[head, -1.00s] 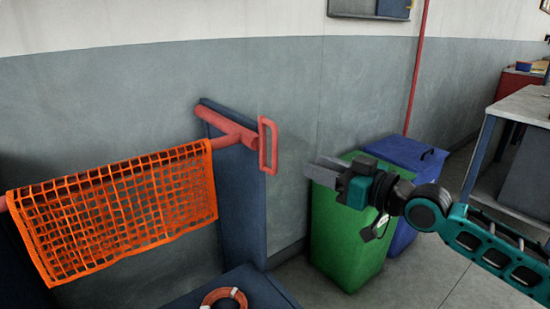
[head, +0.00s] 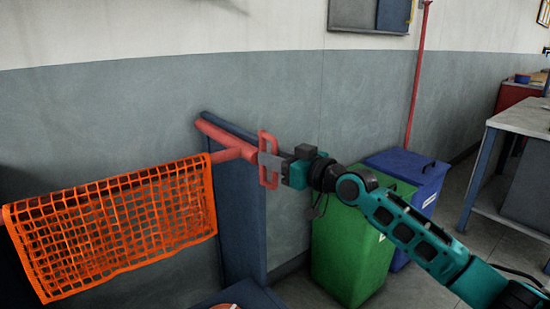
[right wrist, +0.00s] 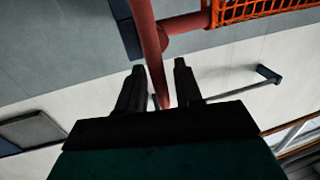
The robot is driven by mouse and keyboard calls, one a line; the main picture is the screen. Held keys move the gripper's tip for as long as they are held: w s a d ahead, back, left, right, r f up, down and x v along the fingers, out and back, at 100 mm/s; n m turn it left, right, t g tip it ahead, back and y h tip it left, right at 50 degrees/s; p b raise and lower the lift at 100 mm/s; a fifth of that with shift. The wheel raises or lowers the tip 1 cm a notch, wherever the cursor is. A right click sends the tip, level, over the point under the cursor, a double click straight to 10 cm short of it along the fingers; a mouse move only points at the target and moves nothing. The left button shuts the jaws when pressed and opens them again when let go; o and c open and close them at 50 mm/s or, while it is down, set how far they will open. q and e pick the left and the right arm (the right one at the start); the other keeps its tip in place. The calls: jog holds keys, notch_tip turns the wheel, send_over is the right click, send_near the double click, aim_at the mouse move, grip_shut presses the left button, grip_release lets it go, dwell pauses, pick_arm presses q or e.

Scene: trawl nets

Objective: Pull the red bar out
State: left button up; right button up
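The red bar (head: 220,138) runs at an angle along the top of a blue post and ends on the right in a red loop handle (head: 267,140). A red arm joins it from the left, with an orange net (head: 115,225) hanging on it. My left gripper is not in view.
The blue post (head: 240,220) stands against the grey wall. A grey-topped workbench (head: 520,115) is at the right.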

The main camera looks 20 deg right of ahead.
jog(key=shift+w, duration=0.1)
jog(key=shift+c, duration=0.3)
grip_shut()
